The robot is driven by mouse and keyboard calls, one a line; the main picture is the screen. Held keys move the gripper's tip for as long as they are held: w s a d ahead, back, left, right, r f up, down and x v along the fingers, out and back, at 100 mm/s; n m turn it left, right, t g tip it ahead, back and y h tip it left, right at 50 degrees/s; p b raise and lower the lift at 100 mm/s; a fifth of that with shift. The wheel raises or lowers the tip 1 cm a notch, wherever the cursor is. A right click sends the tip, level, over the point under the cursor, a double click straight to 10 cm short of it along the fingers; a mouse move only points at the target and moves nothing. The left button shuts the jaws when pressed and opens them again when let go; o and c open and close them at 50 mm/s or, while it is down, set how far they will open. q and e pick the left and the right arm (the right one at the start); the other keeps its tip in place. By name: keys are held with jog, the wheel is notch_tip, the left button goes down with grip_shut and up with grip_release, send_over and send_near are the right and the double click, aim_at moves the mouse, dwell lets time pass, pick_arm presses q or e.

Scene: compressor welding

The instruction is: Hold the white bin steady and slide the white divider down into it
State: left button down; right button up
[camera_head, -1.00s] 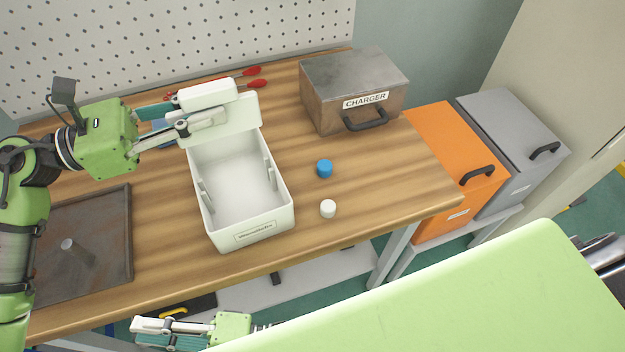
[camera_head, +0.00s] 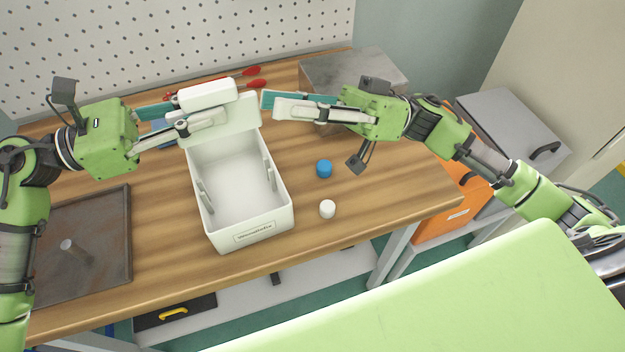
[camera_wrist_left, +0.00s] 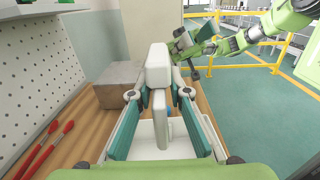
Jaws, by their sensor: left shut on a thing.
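The white bin (camera_head: 250,228) stands on the wooden bench with its open top up and a labelled front. Inside it, upright ribs show on both side walls. The white divider (camera_head: 208,94), a plate with a thick top, is upright at the bin's far end. My left gripper (camera_head: 200,118) is shut on it, and the left wrist view shows the divider (camera_wrist_left: 158,65) between the fingers. Whether its lower edge touches the bin is hidden. My right gripper (camera_head: 268,104) is just right of the divider, pointing left; its finger gap and any contact are unclear.
A blue cap (camera_head: 324,168) and a white cap (camera_head: 327,209) stand right of the bin. A metal charger box (camera_head: 345,70) is partly behind my right arm. Red-handled tools (camera_head: 256,84) lie behind, and a dark tray (camera_head: 110,235) lies left.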

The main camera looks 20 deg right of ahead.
notch_tip(320, 180, down, 2)
jog(key=d+n+h, duration=0.2)
jog(key=n+h, duration=0.3)
jog(key=h, duration=0.4)
send_near(266, 213)
jog(key=shift+g, duration=0.3)
jog(key=x, duration=1.3)
jog(key=shift+w, duration=0.2)
grip_shut()
